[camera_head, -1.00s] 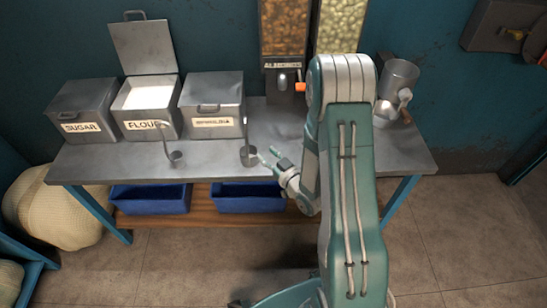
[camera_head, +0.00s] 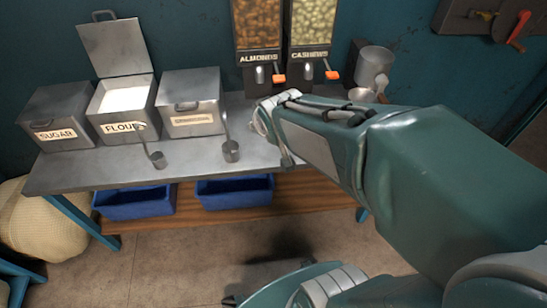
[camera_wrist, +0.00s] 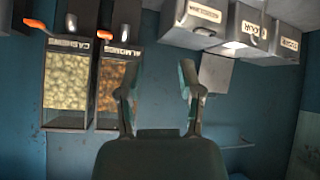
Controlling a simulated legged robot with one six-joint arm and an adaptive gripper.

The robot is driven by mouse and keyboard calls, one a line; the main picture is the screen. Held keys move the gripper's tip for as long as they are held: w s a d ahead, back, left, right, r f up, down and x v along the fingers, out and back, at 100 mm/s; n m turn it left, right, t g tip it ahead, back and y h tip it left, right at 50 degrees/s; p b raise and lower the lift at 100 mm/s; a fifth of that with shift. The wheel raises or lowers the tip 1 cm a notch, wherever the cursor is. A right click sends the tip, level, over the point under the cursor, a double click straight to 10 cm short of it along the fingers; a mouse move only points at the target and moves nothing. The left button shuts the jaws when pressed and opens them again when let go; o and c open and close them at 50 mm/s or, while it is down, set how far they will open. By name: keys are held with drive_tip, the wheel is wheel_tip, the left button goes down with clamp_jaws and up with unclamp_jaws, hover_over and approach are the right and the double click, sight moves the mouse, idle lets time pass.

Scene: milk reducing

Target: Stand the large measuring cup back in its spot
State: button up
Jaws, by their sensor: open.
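The large measuring cup (camera_head: 231,151), a grey metal cup with a long upright handle, stands near the table's front edge before the rightmost metal box. A smaller cup (camera_head: 158,160) with a similar handle stands to its left, before the flour box (camera_head: 122,110). My gripper (camera_wrist: 158,82) is open and empty in the wrist view, its two fingers well apart. In the head view my arm hides most of the gripper; the arm's end lies to the right of the large cup, apart from it. Neither cup can be made out in the wrist view.
The metal table (camera_head: 80,178) also bears the sugar box (camera_head: 57,118) and the rightmost box (camera_head: 190,105). Almond (camera_head: 257,30) and cashew (camera_head: 312,30) dispensers stand behind my arm. A metal grinder-like vessel (camera_head: 374,65) is at right. Blue bins (camera_head: 235,192) sit below.

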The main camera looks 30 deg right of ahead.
drive_tip(key=s+a+r+g, duration=0.1)
drive_tip(key=s+a+r, duration=0.1)
drive_tip(key=s, duration=0.5)
drive_tip(key=s+a+r+m+g+y, duration=0.1)
drive_tip(key=s+a+r+g, duration=0.1)
drive_tip(key=s, duration=0.6)
idle(0.4)
